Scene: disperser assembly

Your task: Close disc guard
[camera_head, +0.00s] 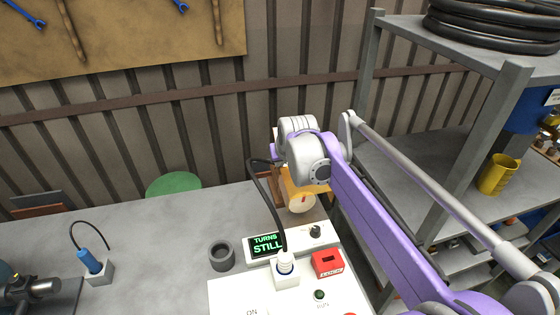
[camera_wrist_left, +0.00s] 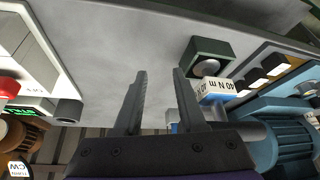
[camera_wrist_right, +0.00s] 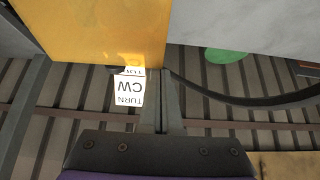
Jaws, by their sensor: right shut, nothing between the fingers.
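The yellow disc guard (camera_head: 294,188) stands at the back of the bench, partly hidden by my right wrist; a round pale disc (camera_head: 302,203) shows at its front. In the right wrist view the guard is a flat yellow panel (camera_wrist_right: 90,30) across the top. My right gripper (camera_wrist_right: 160,72) is shut and empty, its tips at the panel's lower right edge; I cannot tell whether they touch. A white "TURN CW" label (camera_wrist_right: 128,92) shows beside the fingers. My left gripper (camera_wrist_left: 160,72) is open and empty above the grey bench, outside the head view.
A white control box with a "TURNS STILL" display (camera_head: 266,243) and a red lock block (camera_head: 327,263) sits in front of the guard. A black cable (camera_head: 268,207) arches beside my right wrist. A grey ring (camera_head: 222,256) stands left. Shelving (camera_head: 480,130) bounds the right side.

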